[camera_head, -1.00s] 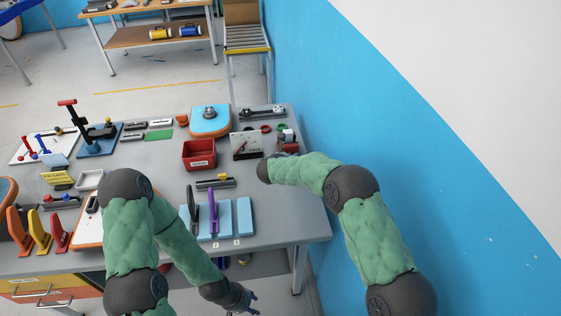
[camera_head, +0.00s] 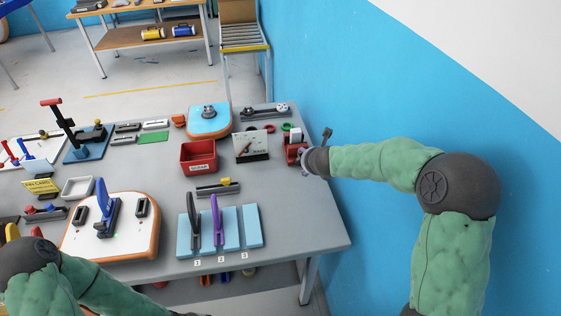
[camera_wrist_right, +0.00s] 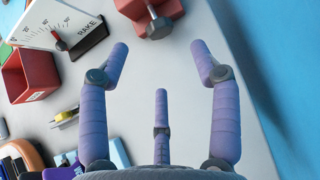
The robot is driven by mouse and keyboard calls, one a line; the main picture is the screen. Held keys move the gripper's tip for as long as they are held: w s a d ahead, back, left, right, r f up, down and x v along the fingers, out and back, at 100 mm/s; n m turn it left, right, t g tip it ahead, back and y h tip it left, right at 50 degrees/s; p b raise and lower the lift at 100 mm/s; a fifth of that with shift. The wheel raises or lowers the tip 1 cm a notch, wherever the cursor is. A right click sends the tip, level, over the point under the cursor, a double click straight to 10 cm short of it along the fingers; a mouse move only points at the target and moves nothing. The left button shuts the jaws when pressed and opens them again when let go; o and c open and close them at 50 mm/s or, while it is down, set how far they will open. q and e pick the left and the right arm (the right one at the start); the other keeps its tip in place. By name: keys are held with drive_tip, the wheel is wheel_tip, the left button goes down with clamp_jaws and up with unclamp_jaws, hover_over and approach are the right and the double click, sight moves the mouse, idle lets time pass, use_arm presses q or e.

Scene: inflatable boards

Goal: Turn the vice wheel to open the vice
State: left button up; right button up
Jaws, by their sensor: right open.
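A red vice (camera_head: 292,152) sits at the right edge of the table in the head view. In the right wrist view its red body (camera_wrist_right: 140,9) shows at the top, with a grey screw and hexagonal knob (camera_wrist_right: 158,27) pointing toward my fingers. My right gripper (camera_head: 302,157) is beside the vice and partly covers it in the head view. In the right wrist view my right gripper (camera_wrist_right: 160,55) is open and empty, with its fingers spread just short of the knob.
A white dial board (camera_head: 250,146) and a red bin (camera_head: 198,157) stand left of the vice. Blue strips with upright levers (camera_head: 184,238) lie at the table's front. The blue wall (camera_head: 390,100) is close on the right.

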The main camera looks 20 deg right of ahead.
drive_tip(key=b+x, duration=0.1)
drive_tip(key=x, duration=0.3)
drive_tip(key=b+x, duration=0.2)
drive_tip(key=x, duration=0.3)
drive_tip(key=shift+a+f, duration=0.2)
drive_tip(key=shift+f, duration=0.15)
use_arm(q)
drive_tip(key=shift+w+a+f+b, duration=0.1)
drive_tip(key=shift+a+f+b, duration=0.05)
drive_tip(key=shift+f, duration=0.8)
drive_tip(key=shift+a+f+b, duration=0.15)
drive_tip(key=shift+f, duration=0.8)
use_arm(e)
drive_tip(key=shift+w+d+f, duration=0.15)
drive_tip(key=shift+w+f, duration=0.2)
drive_tip(key=shift+w, duration=0.1)
drive_tip(key=c, duration=1.2)
